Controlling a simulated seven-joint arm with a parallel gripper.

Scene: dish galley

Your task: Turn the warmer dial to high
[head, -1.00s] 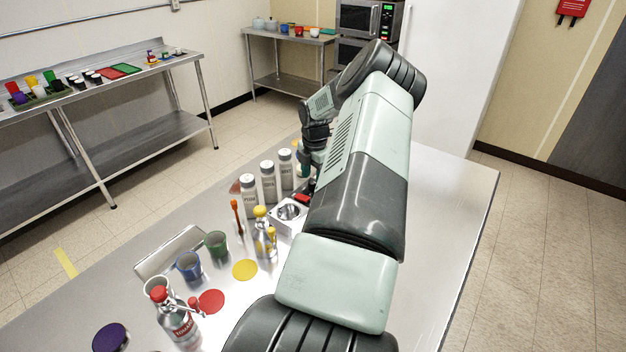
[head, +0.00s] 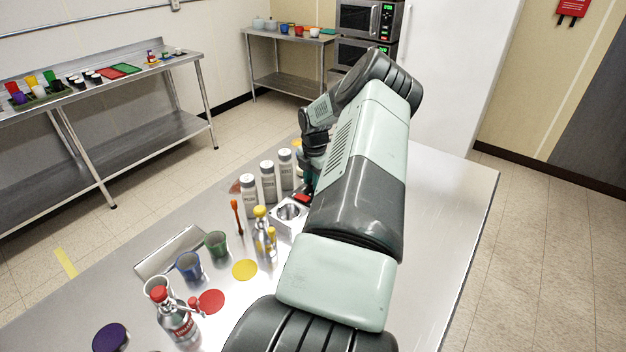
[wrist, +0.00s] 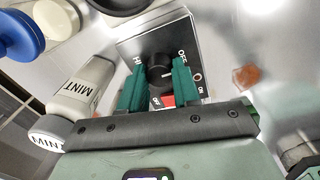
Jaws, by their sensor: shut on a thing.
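The warmer's dial (wrist: 160,68) is a round black knob on a dark panel (wrist: 188,38) in the wrist view. OFF is printed to its upper right and HI to its left. A small white mark shows on the knob's right side. My gripper (wrist: 158,80) has its two teal fingers on either side of the knob, shut on it. A red part (wrist: 168,100) shows just below the knob, between the fingers. In the head view my forearm hides most of the gripper, and the knob cannot be made out.
White shakers (head: 268,182), a steel box with a round well (head: 288,213) and a yellow-topped bottle (head: 262,232) stand left of my arm. The table's right side is clear.

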